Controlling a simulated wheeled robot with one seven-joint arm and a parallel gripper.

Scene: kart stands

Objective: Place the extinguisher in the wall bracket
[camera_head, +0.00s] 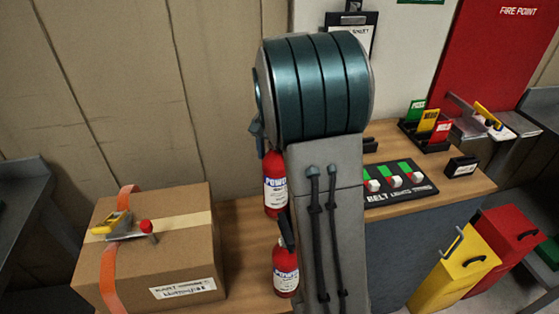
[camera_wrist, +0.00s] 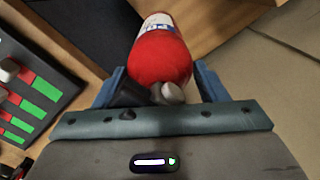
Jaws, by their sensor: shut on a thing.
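In the wrist view my gripper (camera_wrist: 160,88) is shut on a red extinguisher (camera_wrist: 162,58), with a blue finger on each side of it. Its silver valve and a dark part face the palm; a white label shows further out. In the head view two red extinguishers with white labels show left of my arm, an upper one (camera_head: 274,192) and a lower one (camera_head: 286,280), both roughly upright. The red fire point board (camera_head: 492,55) is at upper right. I cannot make out the wall bracket.
A strapped cardboard box (camera_head: 180,250) stands at left on the wooden bench. Right of my arm are a belt-lights switch panel (camera_head: 400,183), a card holder (camera_head: 425,130) and metal tools. Yellow (camera_head: 455,275) and red (camera_head: 505,240) bins stand at lower right.

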